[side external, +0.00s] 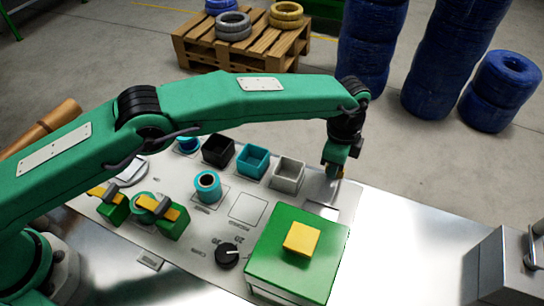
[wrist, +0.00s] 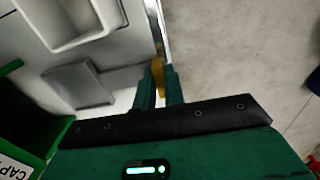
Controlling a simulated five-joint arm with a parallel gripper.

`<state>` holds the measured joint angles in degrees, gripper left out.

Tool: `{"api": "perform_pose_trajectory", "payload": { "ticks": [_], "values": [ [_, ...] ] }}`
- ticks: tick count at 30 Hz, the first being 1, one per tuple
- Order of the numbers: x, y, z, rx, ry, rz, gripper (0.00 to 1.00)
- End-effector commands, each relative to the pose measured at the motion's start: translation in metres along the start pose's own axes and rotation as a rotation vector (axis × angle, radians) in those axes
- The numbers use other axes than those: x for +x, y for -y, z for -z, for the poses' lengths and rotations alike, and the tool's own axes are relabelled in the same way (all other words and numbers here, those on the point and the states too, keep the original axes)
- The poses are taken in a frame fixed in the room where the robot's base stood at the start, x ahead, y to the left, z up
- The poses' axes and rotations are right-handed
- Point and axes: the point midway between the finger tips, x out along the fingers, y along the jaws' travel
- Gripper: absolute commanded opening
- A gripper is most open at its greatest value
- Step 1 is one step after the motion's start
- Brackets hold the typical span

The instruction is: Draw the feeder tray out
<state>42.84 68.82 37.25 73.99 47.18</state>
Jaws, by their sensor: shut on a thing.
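My gripper (side external: 335,172) is low at the far right edge of the pale work panel, beyond the light grey bin (side external: 288,173). In the wrist view my gripper (wrist: 160,88) is shut on a narrow yellow piece (wrist: 158,72) beside the panel's edge. Only part of this piece shows between the fingers, and it looks like a handle. I cannot tell what it is fixed to. No part is clearly recognisable as the feeder tray.
A green box (side external: 265,265) with a yellow block (side external: 302,238) stands at the panel's near right. Black (side external: 218,150) and teal (side external: 252,160) bins stand left of the grey bin. A flat grey plate (wrist: 78,86) lies left of my fingers. A metal box (side external: 500,268) stands far right.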

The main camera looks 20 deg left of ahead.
Motion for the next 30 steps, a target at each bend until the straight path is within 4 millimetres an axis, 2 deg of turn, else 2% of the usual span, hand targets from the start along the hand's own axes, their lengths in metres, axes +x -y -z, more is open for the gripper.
{"api": "perform_pose_trajectory", "payload": {
  "ticks": [8,9,12,23,30],
  "values": [
    [-0.002,0.0,0.003,0.004,-0.008,0.008,0.0],
    [-0.002,0.0,0.003,0.004,-0.008,0.008,0.17],
    [-0.002,0.0,0.003,0.003,-0.006,0.007,0.33],
    [-0.003,0.001,0.001,0.0,-0.002,0.002,0.33],
    [-0.021,0.001,0.001,0.0,-0.004,0.004,0.33]
  ]
}}
